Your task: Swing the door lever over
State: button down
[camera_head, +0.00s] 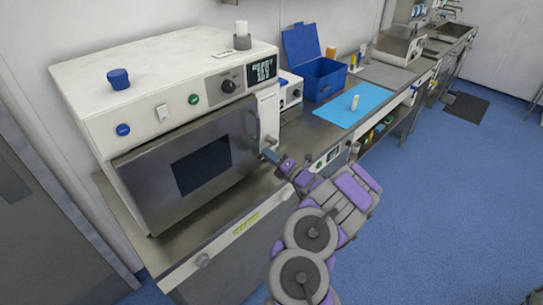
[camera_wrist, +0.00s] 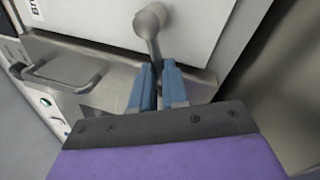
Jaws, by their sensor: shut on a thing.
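The door lever (camera_wrist: 151,28) shows in the wrist view as a grey bar with a rounded upper end, on a white panel. It runs down between the two blue fingers of my gripper (camera_wrist: 158,88), which is shut on its lower part. In the head view my gripper (camera_head: 270,156) is at the right edge of the steel oven door (camera_head: 150,180), below the white side panel (camera_head: 268,112). The lever is small there and partly hidden by the fingers. The door with its dark window looks closed.
The white oven (camera_head: 150,65) stands on a steel counter (camera_head: 215,225). A blue box (camera_head: 325,80) and a light-blue mat (camera_head: 340,110) lie further right.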

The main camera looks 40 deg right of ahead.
jog(key=shift+a+r+m+h, duration=0.15)
jog(key=shift+m+h, duration=0.05)
jog(key=shift+m, duration=0.45)
jog(key=shift+a+r+m+h, duration=0.1)
jog(key=shift+m+h, duration=0.1)
jog(key=shift+m, duration=0.45)
jog(key=c, duration=1.2)
grip_release()
jog(key=shift+r, duration=0.15)
jog(key=shift+o, duration=0.2)
jog(key=shift+p, duration=0.3)
jog(key=p+v, duration=0.3)
jog(key=v, duration=1.4)
jog(key=shift+s+p, duration=0.15)
jog(key=shift+p, duration=0.15)
